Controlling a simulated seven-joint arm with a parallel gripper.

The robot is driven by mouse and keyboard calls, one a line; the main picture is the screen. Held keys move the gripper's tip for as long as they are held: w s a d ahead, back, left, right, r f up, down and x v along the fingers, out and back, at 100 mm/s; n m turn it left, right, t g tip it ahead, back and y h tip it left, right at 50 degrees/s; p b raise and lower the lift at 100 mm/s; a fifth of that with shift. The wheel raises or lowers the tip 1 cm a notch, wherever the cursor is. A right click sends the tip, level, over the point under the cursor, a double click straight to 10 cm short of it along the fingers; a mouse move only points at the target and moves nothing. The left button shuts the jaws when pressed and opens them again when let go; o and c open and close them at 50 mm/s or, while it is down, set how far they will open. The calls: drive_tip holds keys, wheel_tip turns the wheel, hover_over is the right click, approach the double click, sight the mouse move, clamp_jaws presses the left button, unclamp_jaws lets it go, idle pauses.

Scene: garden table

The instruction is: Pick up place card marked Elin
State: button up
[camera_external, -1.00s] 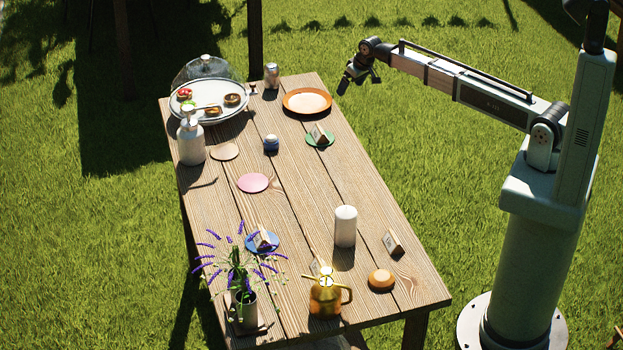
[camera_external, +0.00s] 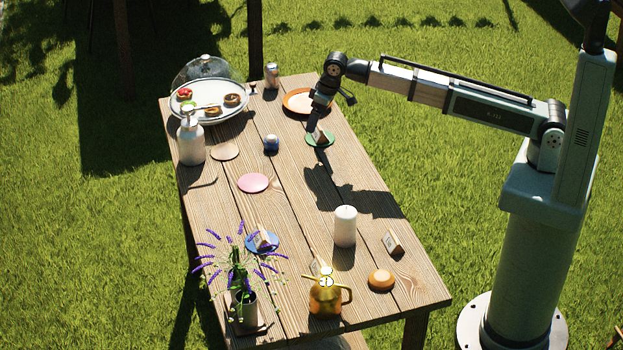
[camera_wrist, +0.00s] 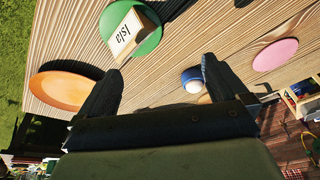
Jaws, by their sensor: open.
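Several place cards stand on the table. One wooden card (camera_external: 320,135) stands on a green disc (camera_external: 311,142); in the wrist view this card (camera_wrist: 128,34) reads Isla, upside down. Another card (camera_external: 263,240) stands on a blue disc, partly behind lavender. A third card (camera_external: 392,242) stands on bare wood at the right edge. A fourth card (camera_external: 317,266) is mostly hidden behind the gold watering can. The writing on these three is too small to read, so I cannot tell which is Elin. My gripper (camera_external: 328,108) is open and empty, above the table near the green disc.
An orange plate (camera_external: 297,102) and blue-and-white jar (camera_external: 271,144) are near the gripper. A white candle (camera_external: 345,228), gold watering can (camera_external: 325,298), orange disc (camera_external: 381,280) and lavender pot (camera_external: 246,308) stand toward the front. A pink disc (camera_external: 253,183) lies mid-table.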

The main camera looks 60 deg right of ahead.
drive_tip(key=s+a+r+n, duration=0.1)
drive_tip(key=s+a+n, duration=0.1)
drive_tip(key=s+a, duration=0.65)
wheel_tip(320, 180, up, 4)
drive_tip(key=n+g+h, duration=0.1)
drive_tip(key=n+g, duration=0.2)
drive_tip(key=n, duration=0.2)
hover_over(394, 237)
drive_tip(key=shift+d+f, duration=0.1)
drive_tip(key=shift+f, duration=6.3)
drive_tip(key=c, duration=1.1)
